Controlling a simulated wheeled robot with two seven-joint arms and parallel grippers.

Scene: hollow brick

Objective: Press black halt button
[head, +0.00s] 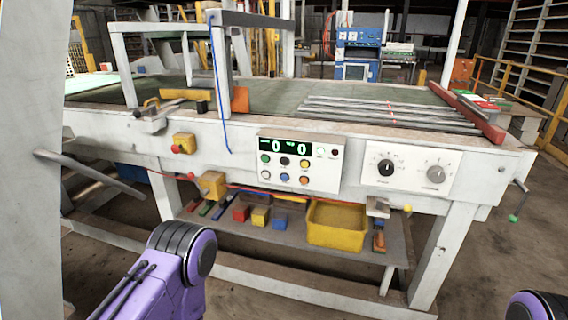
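A white control panel (326,176) is on the front of the machine at the picture's middle, with a dark display (285,147) showing two green zeros. Below the display are several round buttons in two rows. The lower row has a pale, a blue and an orange button (304,180). Nothing covers the panel. Purple links of my arms show at the bottom left and bottom right corner. Neither gripper is in the picture.
A second panel (410,168) with two knobs is to the right. A yellow box with a red button (178,149) is to the left. A shelf below holds coloured blocks and a yellow bin (336,224). Floor in front is clear.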

